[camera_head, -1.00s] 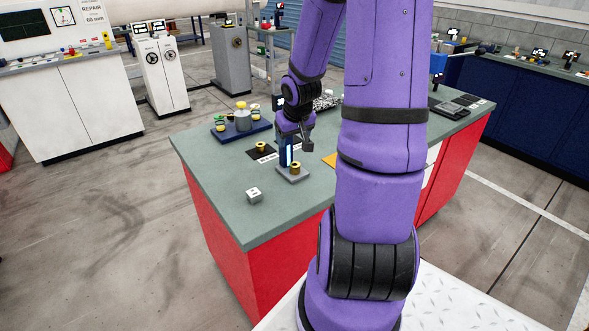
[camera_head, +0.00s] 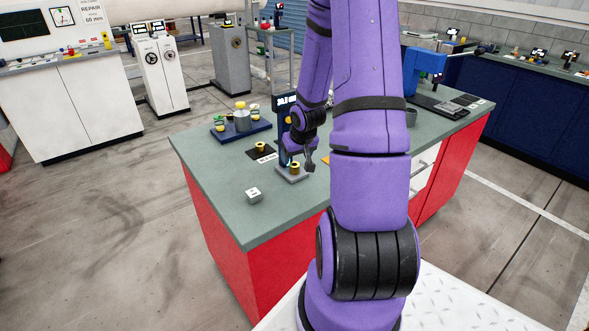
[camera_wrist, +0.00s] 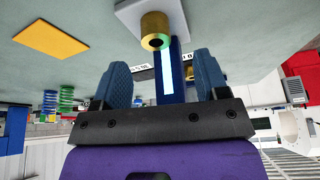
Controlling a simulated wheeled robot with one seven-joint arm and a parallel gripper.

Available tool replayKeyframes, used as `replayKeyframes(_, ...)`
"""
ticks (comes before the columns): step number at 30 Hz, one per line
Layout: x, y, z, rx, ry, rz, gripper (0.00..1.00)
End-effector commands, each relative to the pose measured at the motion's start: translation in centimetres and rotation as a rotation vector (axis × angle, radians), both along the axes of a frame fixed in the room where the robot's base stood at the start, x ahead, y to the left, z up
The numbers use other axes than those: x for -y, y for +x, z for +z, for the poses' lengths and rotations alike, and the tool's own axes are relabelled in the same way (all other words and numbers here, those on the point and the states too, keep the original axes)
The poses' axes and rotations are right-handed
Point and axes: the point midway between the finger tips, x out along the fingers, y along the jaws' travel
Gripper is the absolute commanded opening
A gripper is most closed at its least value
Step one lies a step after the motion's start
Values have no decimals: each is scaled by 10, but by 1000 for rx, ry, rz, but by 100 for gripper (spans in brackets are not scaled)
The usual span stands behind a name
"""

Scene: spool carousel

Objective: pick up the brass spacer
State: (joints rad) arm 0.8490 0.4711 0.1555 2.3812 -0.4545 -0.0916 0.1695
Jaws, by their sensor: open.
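A brass spacer (camera_head: 294,167), a short hollow cylinder, stands upright on the grey base (camera_head: 283,178) of a blue gauge stand on the green worktop. It also shows in the wrist view (camera_wrist: 155,24), just beyond my fingers and roughly centred between them. My gripper (camera_head: 309,162) is open and empty close to it, with two dark blue fingers (camera_wrist: 161,75) apart. A second brass-coloured ring (camera_head: 260,146) sits on a black mat further left; it is partly visible behind the post in the wrist view.
The gauge's upright post with a lit strip (camera_wrist: 167,75) stands right behind the spacer. A white cube (camera_head: 253,195) lies near the front edge. A blue tray (camera_head: 262,127) with several parts is at the back left. A yellow mat (camera_wrist: 50,39) lies to the side.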

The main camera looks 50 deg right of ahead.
Motion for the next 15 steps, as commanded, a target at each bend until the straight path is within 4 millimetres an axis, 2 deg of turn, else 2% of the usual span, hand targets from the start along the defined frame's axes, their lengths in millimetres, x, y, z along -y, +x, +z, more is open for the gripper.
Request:
replayKeyframes(5,2,3,-8,-1,0,1,67)
replayKeyframes(15,12,16,-43,0,-1,2,67)
